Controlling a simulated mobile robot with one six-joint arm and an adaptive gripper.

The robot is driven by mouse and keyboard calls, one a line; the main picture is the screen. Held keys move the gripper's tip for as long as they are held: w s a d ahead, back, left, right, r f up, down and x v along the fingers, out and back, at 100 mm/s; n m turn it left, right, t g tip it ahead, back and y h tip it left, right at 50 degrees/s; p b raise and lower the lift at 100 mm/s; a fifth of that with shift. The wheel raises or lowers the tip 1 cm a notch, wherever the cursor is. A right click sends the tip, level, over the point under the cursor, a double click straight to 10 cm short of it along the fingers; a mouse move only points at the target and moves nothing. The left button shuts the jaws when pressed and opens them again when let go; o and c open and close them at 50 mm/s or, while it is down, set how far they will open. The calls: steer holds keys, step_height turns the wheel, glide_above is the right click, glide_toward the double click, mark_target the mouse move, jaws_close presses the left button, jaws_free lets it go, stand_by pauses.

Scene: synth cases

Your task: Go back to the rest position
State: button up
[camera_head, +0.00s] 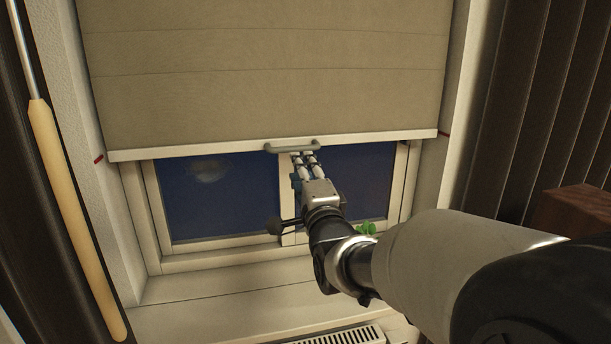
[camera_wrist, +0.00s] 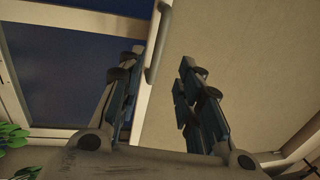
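My gripper (camera_head: 303,157) is just below the grey handle (camera_head: 292,145) on the bottom bar of a beige roller blind (camera_head: 265,70). In the wrist view the two fingers of my gripper (camera_wrist: 161,58) stand apart with nothing clamped between them. The handle (camera_wrist: 156,45) shows there between and ahead of the fingertips, nearer the left finger. Whether a finger touches it I cannot tell. The blind (camera_wrist: 245,60) fills the right of that view and is partly lowered over the window (camera_head: 220,195).
Red marks (camera_head: 98,159) sit on the window frame's sides. Dark curtains (camera_head: 525,100) hang at right, and a long tan rod grip (camera_head: 75,220) is at left. A green plant (camera_head: 367,228) shows behind my arm. A radiator grille (camera_head: 340,336) is below the sill (camera_head: 220,315).

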steer(key=shift+v, duration=0.85)
steer(key=s+d+f+n+g+h, duration=0.2)
steer(key=s+d+f+n+g, duration=0.3)
steer(key=s, duration=0.7)
steer(key=s+d+f+n+g+h, duration=0.1)
steer(key=s+d+f+n+g, duration=0.4)
steer(key=s, duration=0.8)
steer(key=s+d+f+n+g+h, duration=0.2)
steer(key=s+d+f+n+g, duration=0.2)
steer(key=s, duration=0.8)
step_height(320, 180, down, 5)
steer(key=d, duration=0.2)
steer(key=shift+s+d+n+g+h, duration=0.3)
steer(key=shift+d+n+g, duration=0.05)
steer(key=shift+n+g, duration=0.05)
steer(key=shift+a+r, duration=0.1)
